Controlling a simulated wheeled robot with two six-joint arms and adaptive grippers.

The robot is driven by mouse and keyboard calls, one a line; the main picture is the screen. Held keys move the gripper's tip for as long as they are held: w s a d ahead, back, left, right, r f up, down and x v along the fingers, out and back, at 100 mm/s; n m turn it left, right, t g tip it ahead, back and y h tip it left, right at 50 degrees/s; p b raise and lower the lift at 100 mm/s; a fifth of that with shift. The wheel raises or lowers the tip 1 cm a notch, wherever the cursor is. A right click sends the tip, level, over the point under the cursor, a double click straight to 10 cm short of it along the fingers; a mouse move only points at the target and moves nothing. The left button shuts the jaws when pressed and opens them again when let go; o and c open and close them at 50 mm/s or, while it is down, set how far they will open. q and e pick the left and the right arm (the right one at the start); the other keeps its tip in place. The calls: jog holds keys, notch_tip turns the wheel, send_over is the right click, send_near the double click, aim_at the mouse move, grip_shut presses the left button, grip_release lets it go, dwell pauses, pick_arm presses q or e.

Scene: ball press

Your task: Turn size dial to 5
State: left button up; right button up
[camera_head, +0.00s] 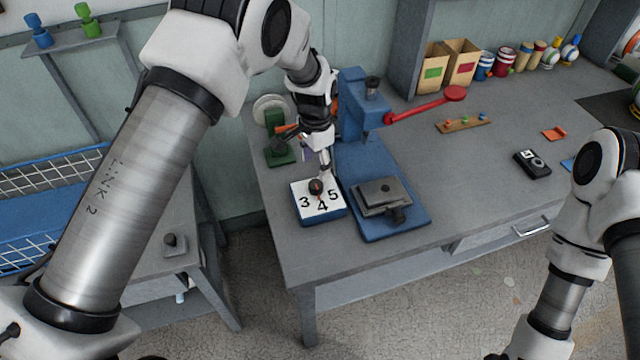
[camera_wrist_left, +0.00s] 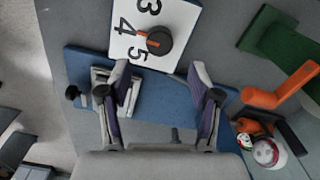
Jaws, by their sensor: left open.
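The size dial (camera_head: 316,187) is a dark round knob on a white plate (camera_head: 308,213) marked 3, 4 and 5, on a blue box. In the left wrist view the dial (camera_wrist_left: 161,41) has an orange mark that points roughly toward the 4. My left gripper (camera_head: 324,171) is over the dial's far side, pointing down. In the wrist view its open fingers (camera_wrist_left: 160,72) are apart and empty, with the dial just beyond the tips. I cannot tell whether they touch the plate. My right gripper is out of view; only its arm shows.
The blue press (camera_head: 362,110) with a red lever (camera_head: 425,105) stands right beside the dial box. A green stand (camera_head: 280,152) with an orange part is behind it. Boxes (camera_head: 460,62) and cans line the back. The table's front right is clear.

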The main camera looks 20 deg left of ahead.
aim_at(316, 184)
pick_arm(q)
jog(key=f+p, duration=0.1)
jog(key=f, duration=0.5)
jog(key=shift+d+f+p, duration=0.2)
jog(key=shift+f+p, duration=0.05)
jog(key=shift+p, duration=0.1)
jog(key=shift+a+f, duration=0.1)
jog(key=shift+f, duration=0.15)
jog(key=shift+a+f, duration=0.1)
jog(key=shift+a, duration=0.1)
jog(key=shift+d, duration=0.1)
jog(key=c, duration=1.1)
